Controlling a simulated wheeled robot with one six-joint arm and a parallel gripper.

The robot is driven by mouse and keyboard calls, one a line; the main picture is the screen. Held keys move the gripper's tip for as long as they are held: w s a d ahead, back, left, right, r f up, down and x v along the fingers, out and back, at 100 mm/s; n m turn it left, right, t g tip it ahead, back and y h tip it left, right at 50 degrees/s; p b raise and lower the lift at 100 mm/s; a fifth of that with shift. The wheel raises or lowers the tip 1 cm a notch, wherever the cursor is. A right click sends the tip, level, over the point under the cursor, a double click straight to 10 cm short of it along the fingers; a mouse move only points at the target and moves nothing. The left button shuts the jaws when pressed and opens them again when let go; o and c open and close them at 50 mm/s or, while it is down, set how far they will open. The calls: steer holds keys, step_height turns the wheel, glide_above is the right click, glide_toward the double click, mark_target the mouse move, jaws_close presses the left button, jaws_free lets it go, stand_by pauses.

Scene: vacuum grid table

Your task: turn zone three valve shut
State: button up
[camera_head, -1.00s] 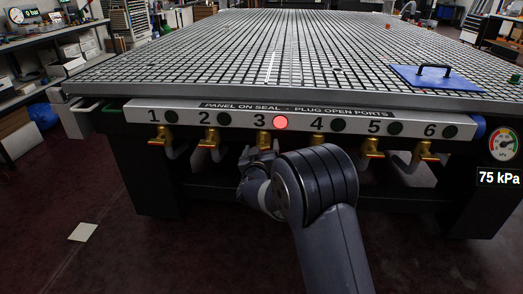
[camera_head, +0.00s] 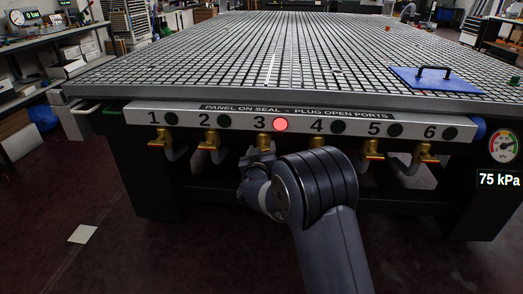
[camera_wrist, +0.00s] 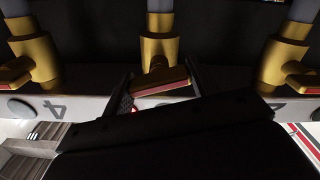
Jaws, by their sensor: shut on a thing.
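The zone three valve (camera_head: 263,142) is a brass valve under the number 3 on the white label strip, partly hidden by my arm in the head view. In the wrist view its brass body (camera_wrist: 159,45) hangs in the middle, with a red lever handle (camera_wrist: 160,82) lying mostly across the pipe, slightly tilted. My gripper (camera_wrist: 158,90) is shut on this handle, one finger at each side of it. In the head view the fingers are mostly hidden behind my wrist. The lamp (camera_head: 280,125) beside number 3 glows red.
The grid table's edge (camera_head: 290,95) overhangs above. A blue panel (camera_head: 435,78) lies on the grid. The gauge display (camera_head: 499,180) reads 75 kPa.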

steer(key=shift+f+m+b, duration=0.15)
steer(key=shift+m+b, duration=0.35)
steer(key=shift+m, duration=1.4)
steer(key=o, duration=1)
steer(key=s+p, duration=0.2)
steer(key=s, duration=0.8)
steer(key=shift+s+a, duration=0.15)
steer(key=shift+s, duration=0.25)
steer(key=shift+w, duration=0.1)
